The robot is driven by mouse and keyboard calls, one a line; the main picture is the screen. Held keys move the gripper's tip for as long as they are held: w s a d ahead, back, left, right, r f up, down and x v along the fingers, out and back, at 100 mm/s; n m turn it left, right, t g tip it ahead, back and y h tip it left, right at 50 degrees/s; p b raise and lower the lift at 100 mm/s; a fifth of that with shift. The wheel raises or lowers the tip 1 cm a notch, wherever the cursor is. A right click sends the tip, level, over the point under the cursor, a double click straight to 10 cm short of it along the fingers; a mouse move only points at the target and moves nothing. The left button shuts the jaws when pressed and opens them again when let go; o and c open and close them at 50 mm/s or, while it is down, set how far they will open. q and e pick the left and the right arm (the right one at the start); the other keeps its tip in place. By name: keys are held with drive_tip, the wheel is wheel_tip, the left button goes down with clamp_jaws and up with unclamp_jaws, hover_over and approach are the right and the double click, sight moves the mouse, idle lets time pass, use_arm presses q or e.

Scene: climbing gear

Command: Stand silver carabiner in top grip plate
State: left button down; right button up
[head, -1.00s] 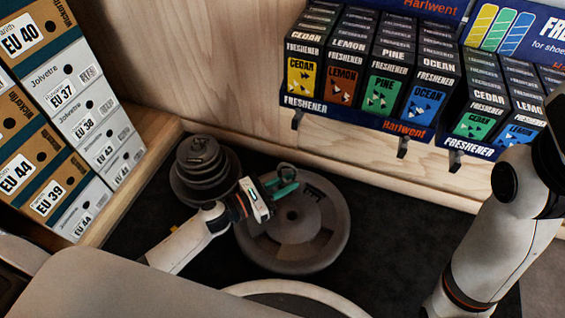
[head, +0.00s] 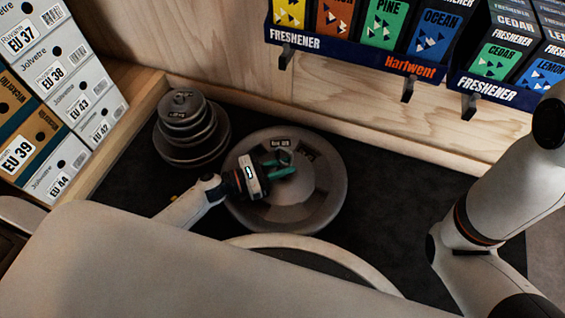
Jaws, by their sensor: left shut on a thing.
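My left gripper (head: 279,167), with green fingers, is over the middle of a large round grey grip plate (head: 325,192). It is shut on a small grey loop-shaped thing, which looks like the silver carabiner (head: 284,157). The fingers hide most of the carabiner, and I cannot tell whether it touches the plate. The gripper and wrist also hide the plate's centre. My right arm shows at the right, but its gripper is out of view.
A stack of smaller grey plates (head: 187,140) stands left of the large plate. Shoe boxes (head: 68,100) stand at the far left. The dark mat (head: 400,190) is clear right of the plate.

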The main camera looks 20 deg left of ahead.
use_arm(q)
drive_tip(key=shift+f, duration=0.5)
drive_tip(key=shift+s+f+b, duration=0.2)
drive_tip(key=shift+s+b, duration=0.05)
drive_tip(key=shift+b, duration=0.15)
idle(0.6)
drive_tip(key=shift+r+p, duration=0.3)
drive_tip(key=shift+r, duration=0.05)
idle(0.3)
drive_tip(key=shift+r, duration=0.25)
drive_tip(key=shift+w+a+r+p, duration=0.1)
drive_tip(key=shift+r+p, duration=0.3)
drive_tip(key=shift+r, duration=0.05)
drive_tip(key=shift+w+r, duration=0.1)
drive_tip(key=shift+w, duration=0.1)
idle(0.4)
drive_tip(key=shift+f+b, duration=0.55)
drive_tip(key=shift+b, duration=0.15)
drive_tip(key=shift+f, duration=0.25)
